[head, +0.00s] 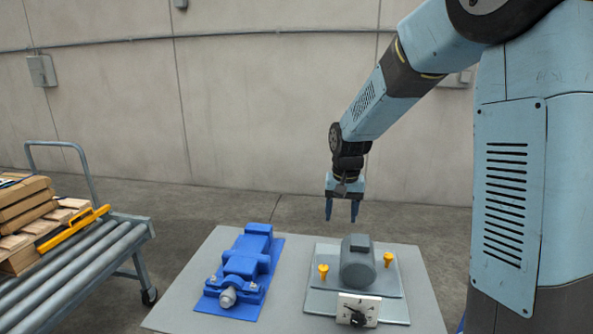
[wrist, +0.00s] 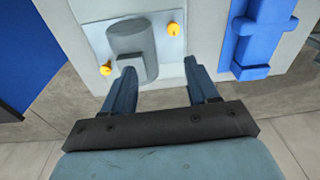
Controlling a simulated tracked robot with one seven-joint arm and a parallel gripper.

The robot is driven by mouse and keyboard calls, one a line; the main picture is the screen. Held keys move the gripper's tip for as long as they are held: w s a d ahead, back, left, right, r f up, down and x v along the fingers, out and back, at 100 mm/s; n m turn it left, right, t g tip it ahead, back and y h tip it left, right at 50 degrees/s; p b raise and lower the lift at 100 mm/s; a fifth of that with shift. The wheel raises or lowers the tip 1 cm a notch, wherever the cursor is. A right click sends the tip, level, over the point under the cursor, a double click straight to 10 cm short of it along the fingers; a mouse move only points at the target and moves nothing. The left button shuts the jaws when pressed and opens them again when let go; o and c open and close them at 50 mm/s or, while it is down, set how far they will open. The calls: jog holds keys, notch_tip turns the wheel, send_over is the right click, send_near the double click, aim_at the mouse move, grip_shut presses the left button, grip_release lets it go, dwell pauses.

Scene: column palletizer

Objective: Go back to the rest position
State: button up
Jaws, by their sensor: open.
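My gripper (head: 342,208) hangs from my light-blue arm above the far part of the grey table (head: 190,290). Its two blue fingers point down, spread apart with nothing between them. In the wrist view my gripper (wrist: 158,82) is also open and empty. A dark grey motor-like cylinder (head: 357,264) sits on a grey plate (head: 320,301) on the table, below and nearer than my gripper. The cylinder also shows beyond the fingers in the wrist view (wrist: 128,40).
Yellow pegs (head: 323,271) (head: 388,258) flank the cylinder, and a dial panel (head: 358,310) sits in front. A blue machine (head: 243,266) lies left on the table. A roller cart (head: 75,275) with wooden pallets (head: 22,210) stands far left. A concrete wall (head: 250,110) is behind.

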jog(key=s+d+r+t, duration=0.2)
jog(key=s+d+r, duration=0.4)
jog(key=s+r, duration=0.55)
jog(key=s+d+r+t, duration=0.1)
jog(key=s+d, duration=0.1)
jog(key=s, duration=0.5)
jog(key=s+d+r+n+t, duration=0.1)
jog(key=s+d, duration=0.1)
jog(key=s, duration=0.6)
jog(key=shift+d+r+t, duration=0.25)
jog(key=shift+t, duration=0.05)
jog(key=shift+c, duration=0.2)
